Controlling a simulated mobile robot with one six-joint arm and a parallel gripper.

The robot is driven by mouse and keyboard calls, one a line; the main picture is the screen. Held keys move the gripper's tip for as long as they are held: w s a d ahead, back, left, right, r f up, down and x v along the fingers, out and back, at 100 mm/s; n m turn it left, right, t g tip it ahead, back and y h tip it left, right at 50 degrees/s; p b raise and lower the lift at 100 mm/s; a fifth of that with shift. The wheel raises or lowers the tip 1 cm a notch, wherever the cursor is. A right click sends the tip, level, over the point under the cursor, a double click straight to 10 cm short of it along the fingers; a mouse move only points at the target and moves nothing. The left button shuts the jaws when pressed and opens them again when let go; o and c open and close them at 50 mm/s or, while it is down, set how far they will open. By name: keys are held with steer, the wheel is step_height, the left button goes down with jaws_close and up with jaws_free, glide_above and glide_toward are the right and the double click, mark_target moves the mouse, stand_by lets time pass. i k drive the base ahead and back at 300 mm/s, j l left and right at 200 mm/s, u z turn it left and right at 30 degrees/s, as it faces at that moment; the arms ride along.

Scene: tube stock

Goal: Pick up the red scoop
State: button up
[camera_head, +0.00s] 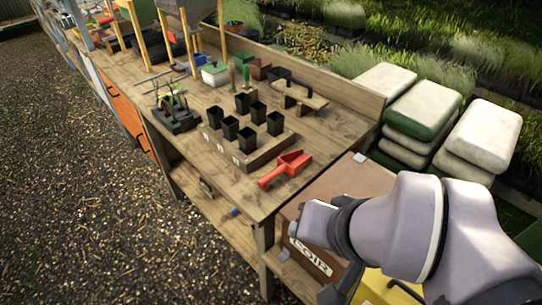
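The red scoop (286,168) lies on the wooden bench top, near the bench's front right corner. Its handle points toward the lower left and its open pan toward the upper right. It lies just in front of a wooden tray (262,157) with black pots. Nothing touches the scoop from above. My lilac-grey arm fills the lower right of the view, to the right of the scoop and apart from it. No gripper fingers can be made out.
Several black square pots (247,139) stand close behind the scoop. A cardboard box marked COIR (345,190) sits beside the bench end, under my arm. A wooden block tool (298,97) is farther back. Stacked sacks (415,110) stand at right. Gravel ground lies at left.

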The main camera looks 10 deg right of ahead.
mark_target(291, 164)
steer(key=z, duration=2.35)
steer(key=u, duration=2.35)
steer(key=i+j+z, duration=0.25)
steer(key=z, duration=0.2)
steer(key=i+j+z, duration=0.1)
steer(key=j+z, duration=0.35)
steer(key=i+j+z, duration=0.1)
steer(key=j+z, duration=0.85)
steer(key=j, duration=0.15)
steer(key=k+j+z, duration=0.1)
steer(key=j+z, duration=0.35)
